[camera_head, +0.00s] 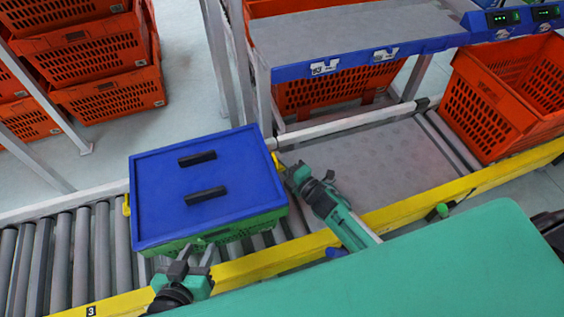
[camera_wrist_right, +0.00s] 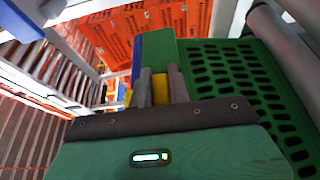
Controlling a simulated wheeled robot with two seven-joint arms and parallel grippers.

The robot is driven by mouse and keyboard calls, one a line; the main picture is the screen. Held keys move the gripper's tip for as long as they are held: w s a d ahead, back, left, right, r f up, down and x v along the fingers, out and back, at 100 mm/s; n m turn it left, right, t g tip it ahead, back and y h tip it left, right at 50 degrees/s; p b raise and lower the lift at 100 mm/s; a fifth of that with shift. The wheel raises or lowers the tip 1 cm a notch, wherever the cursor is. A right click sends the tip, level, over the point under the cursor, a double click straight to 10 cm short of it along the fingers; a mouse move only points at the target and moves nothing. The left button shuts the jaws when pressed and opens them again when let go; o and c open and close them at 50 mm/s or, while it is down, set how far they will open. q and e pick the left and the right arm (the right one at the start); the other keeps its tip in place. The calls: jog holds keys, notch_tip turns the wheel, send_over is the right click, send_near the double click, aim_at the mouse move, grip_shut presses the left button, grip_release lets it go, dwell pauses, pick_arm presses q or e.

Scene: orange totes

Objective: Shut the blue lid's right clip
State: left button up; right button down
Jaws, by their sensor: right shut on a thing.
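The blue lid (camera_head: 165,190) lies flat on a green crate (camera_head: 185,243) on the roller conveyor. It has two dark handles on top. The yellow right clip (camera_head: 275,160) is at the lid's right side, and my right gripper (camera_head: 287,173) reaches it from the right. In the right wrist view the yellow clip (camera_wrist_right: 160,88) is between the fingers of my right gripper (camera_wrist_right: 162,90), which are shut on it. A yellow left clip (camera_head: 126,205) is at the lid's left side. My left gripper (camera_head: 197,254) is open and empty, in front of the crate's near side.
The conveyor's yellow rail (camera_head: 240,270) runs along the near side. Rollers (camera_head: 60,255) are bare left of the crate. Orange totes (camera_head: 85,60) are stacked at the back left, and another orange tote (camera_head: 505,95) stands at the right. A grey shelf (camera_head: 340,35) stands behind.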

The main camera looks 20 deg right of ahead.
jog(key=c, duration=1.3)
grip_release()
jog(key=shift+s, duration=0.1)
pick_arm(q)
jog(key=shift+s+a+f+g+y+p, duration=0.15)
jog(key=shift+a+g+y+p, duration=0.2)
jog(key=shift+a, duration=0.25)
jog(key=shift+s+a+g+y+p, duration=0.1)
jog(key=shift+a+g+y+p, duration=0.2)
jog(key=shift+a+g, duration=0.2)
pick_arm(e)
jog(key=v, duration=1.3)
jog(key=shift+s+d+f, duration=0.1)
jog(key=shift+s+d, duration=0.15)
jog(key=shift+s, duration=0.05)
